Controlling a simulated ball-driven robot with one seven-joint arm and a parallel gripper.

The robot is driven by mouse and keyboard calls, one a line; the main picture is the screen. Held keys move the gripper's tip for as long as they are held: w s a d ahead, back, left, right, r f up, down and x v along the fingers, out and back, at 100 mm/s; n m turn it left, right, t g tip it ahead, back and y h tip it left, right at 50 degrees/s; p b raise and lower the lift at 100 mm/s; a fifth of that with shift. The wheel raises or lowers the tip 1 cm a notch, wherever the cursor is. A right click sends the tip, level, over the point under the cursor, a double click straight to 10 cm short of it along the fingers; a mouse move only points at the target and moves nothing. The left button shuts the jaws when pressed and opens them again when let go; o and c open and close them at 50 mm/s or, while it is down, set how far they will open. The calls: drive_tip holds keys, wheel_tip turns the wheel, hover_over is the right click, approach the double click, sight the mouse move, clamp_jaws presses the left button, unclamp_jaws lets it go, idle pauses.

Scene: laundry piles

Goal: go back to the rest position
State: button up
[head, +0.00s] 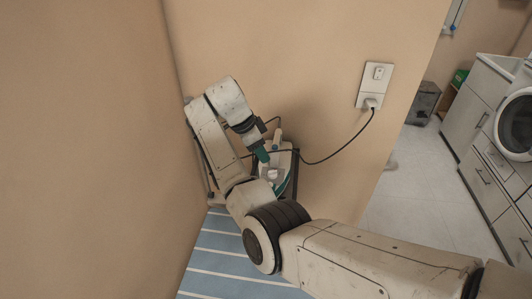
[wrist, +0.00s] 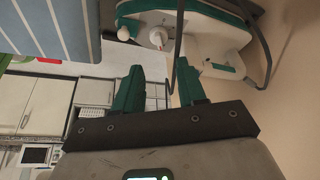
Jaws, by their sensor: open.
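My gripper (head: 262,154) has green fingers and is at the far end of the ironing board, close to a white and green iron (head: 283,178). In the wrist view my gripper (wrist: 160,86) is open, with a clear gap between its fingers. The iron (wrist: 216,50) lies beyond the fingertips there, and nothing is held between them. My arm hides part of the iron and its stand in the head view.
The blue striped ironing board (head: 218,262) runs along the left wall. A black cord (head: 330,157) goes from the iron to a wall outlet (head: 374,86). A washing machine (head: 515,125) and cabinets (head: 465,112) stand right, past open floor (head: 415,205).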

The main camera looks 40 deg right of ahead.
drive_tip(key=shift+v, duration=0.75)
